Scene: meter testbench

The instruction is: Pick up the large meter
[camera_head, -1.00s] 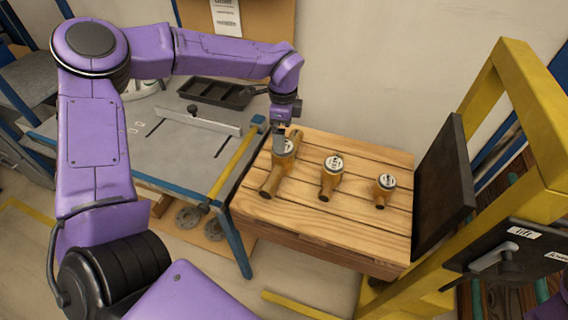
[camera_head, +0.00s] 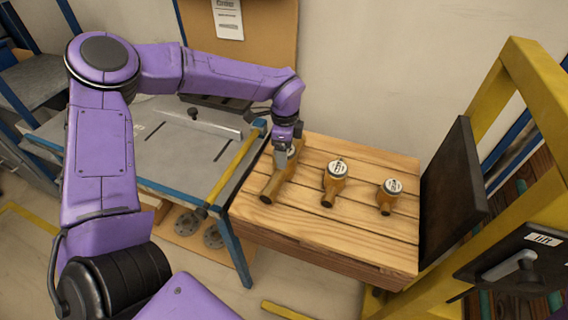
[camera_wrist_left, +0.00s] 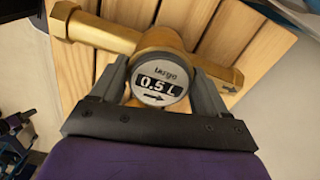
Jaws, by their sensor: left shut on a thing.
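The large meter (camera_head: 272,186) is a brass body with pipe ends at the left end of the wooden crate top. In the left wrist view its round dial (camera_wrist_left: 158,80) reads "large" upside down and "0.5 L", with an arrow below. My left gripper (camera_head: 282,158) comes down over it, and in the wrist view its two grey fingers (camera_wrist_left: 166,88) are shut on the meter's round middle, one on each side. I cannot tell whether the meter is clear of the wood. The gripper hides part of it in the head view. My right gripper is not in view.
A middle-sized meter (camera_head: 334,182) and a small meter (camera_head: 388,196) stand to the right on the wooden top (camera_head: 320,225). A dark upright panel (camera_head: 455,190) on a yellow frame (camera_head: 545,110) borders the right side. A grey bench (camera_head: 180,165) stands on the left.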

